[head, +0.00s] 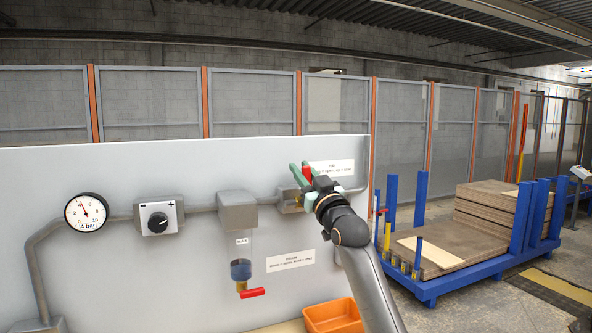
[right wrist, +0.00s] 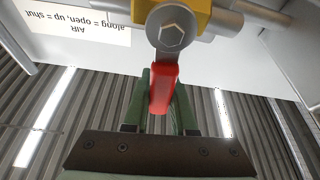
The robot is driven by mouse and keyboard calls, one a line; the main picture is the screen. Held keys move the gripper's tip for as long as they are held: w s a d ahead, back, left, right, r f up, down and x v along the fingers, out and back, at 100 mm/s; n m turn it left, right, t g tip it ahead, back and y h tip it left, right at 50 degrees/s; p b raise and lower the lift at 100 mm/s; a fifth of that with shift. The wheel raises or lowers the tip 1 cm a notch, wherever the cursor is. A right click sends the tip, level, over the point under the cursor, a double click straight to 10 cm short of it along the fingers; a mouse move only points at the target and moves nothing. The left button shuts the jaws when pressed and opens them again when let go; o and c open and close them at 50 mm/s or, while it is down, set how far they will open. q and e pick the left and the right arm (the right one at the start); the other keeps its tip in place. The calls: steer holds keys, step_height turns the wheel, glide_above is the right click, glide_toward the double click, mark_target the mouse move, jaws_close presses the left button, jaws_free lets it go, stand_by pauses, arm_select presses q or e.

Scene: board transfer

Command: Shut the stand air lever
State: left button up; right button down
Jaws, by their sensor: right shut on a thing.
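The red air lever (head: 307,173) is on the pipe at the right of the stand panel. In the right wrist view the lever (right wrist: 164,88) runs from a hex bolt on a yellow valve body (right wrist: 197,18), across the pipe. It stands up, as that view is upside down. My right gripper (head: 301,174) is at the lever, and its green fingers (right wrist: 160,92) are shut on the red handle. The air label (head: 333,168) reads along = open, up = shut; it also shows in the right wrist view (right wrist: 75,25). My left gripper is out of view.
The grey panel (head: 130,270) carries a pressure gauge (head: 87,212), a black knob (head: 158,222) and a filter bowl with a red drain lever (head: 252,293). An orange bin (head: 333,316) is below. A blue cart (head: 430,290) with boards stands to the right.

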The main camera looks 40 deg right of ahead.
steer(key=shift+s+d+m+h, duration=0.15)
steer(key=shift+d+m+h, duration=0.35)
steer(key=shift+m, duration=0.5)
steer(key=c, duration=0.7)
jaws_free()
